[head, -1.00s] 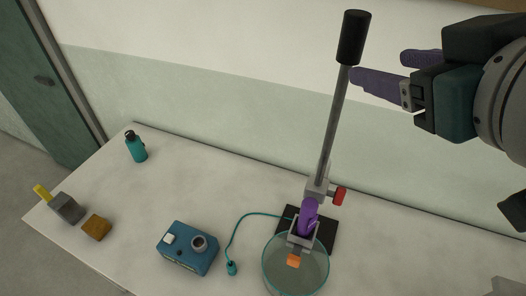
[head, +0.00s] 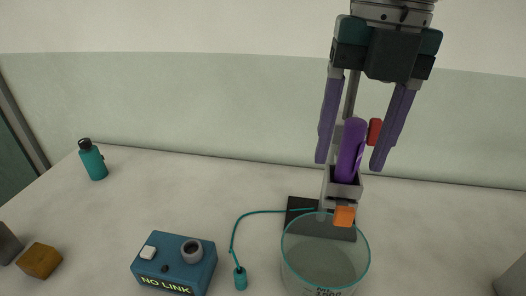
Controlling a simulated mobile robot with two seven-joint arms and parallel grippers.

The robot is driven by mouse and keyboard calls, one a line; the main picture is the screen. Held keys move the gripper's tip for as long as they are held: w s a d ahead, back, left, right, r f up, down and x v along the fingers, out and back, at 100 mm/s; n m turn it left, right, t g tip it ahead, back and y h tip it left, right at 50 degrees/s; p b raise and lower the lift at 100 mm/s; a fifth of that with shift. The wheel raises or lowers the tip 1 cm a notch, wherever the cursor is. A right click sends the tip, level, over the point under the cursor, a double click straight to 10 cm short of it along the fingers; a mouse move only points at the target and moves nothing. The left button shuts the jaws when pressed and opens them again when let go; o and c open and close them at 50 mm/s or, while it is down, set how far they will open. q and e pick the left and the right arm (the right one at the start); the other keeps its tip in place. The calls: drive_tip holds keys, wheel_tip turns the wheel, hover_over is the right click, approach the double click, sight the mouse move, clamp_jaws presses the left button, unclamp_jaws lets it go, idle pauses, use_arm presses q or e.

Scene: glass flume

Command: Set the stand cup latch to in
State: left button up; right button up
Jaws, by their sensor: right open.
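The stand (head: 300,204) has a dark base plate on the table, partly behind the glass vessel. Its small grey cup (head: 343,187) holds a purple rounded piece (head: 352,142) that stands up out of it, tilted slightly. An orange tab (head: 344,216), which looks like the cup latch, shows at the front below the cup. I cannot tell its in or out setting. A red knob (head: 375,131) is on the right of the post. My right gripper (head: 349,164) is open, pointing down from above. Its purple fingers appear on either side of the purple piece and the knob; I see no clear contact.
A round glass vessel (head: 325,264) stands in front of the stand. A blue box (head: 174,266) reading "NO LINK" and a teal plug on a cable (head: 240,278) are to the left. A teal bottle (head: 93,160) and brown block (head: 39,261) are farther left. Table between is clear.

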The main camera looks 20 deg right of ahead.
sight(346, 208)
drive_tip(key=shift+d+f+h, duration=0.4)
drive_tip(key=shift+d+f, duration=0.05)
drive_tip(key=shift+d, duration=0.4)
wheel_tip(346, 208, down, 8)
drive_tip(key=shift+a+f+p, duration=0.1)
drive_tip(key=shift+p, duration=1.05)
drive_tip(key=shift+f, duration=0.45)
clamp_jaws()
